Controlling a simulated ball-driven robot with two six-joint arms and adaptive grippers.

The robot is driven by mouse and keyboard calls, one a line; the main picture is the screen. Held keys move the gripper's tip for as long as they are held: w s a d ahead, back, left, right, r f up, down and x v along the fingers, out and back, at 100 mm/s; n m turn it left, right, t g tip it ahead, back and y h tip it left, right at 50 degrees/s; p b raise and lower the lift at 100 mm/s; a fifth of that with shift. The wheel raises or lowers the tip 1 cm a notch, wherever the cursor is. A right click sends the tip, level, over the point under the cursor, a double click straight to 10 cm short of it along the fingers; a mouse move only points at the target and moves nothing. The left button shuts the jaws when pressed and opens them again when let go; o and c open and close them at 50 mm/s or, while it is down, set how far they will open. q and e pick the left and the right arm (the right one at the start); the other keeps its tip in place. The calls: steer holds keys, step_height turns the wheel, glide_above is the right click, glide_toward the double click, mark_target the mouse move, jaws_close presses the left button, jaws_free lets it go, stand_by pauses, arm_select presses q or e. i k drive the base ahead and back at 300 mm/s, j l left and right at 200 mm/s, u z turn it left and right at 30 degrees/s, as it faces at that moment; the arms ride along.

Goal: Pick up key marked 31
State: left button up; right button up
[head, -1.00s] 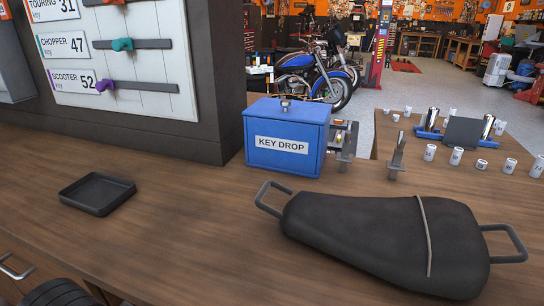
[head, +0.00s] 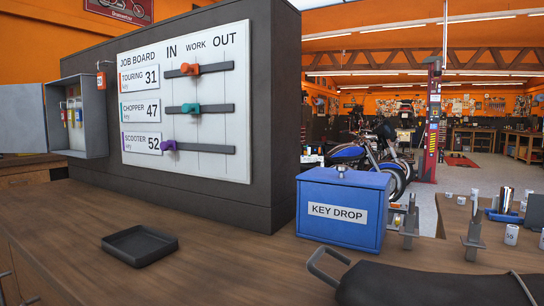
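An orange tag (head: 101,80) hangs from a small hook on the dark panel, between the open key cabinet and the job board. Its marking is too small to read surely. The grey key cabinet (head: 82,92) at the left has its door swung open to the left. Several coloured keys or tags (head: 71,113) hang inside it, their numbers unreadable. Neither of my grippers is in view.
A shallow black tray (head: 140,246) lies on the wooden counter (head: 75,215). The blue KEY DROP box (head: 341,211) stands right of the dark panel. A black motorcycle seat (head: 420,285) lies at front right. The counter around the tray is clear.

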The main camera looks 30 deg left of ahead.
mark_target(79, 112)
steer(key=u, duration=1.7)
steer(key=i+j, duration=0.1)
steer(key=j, duration=0.3)
steer(key=i+j, duration=0.15)
steer(key=j, duration=0.3)
steer(key=i+j, duration=0.1)
steer(key=j, duration=0.3)
steer(key=i+j+z, duration=0.1)
steer(key=j, duration=0.35)
steer(key=i+j, duration=0.15)
steer(key=j, duration=0.25)
steer(key=i+j, duration=0.1)
steer(key=j, duration=0.35)
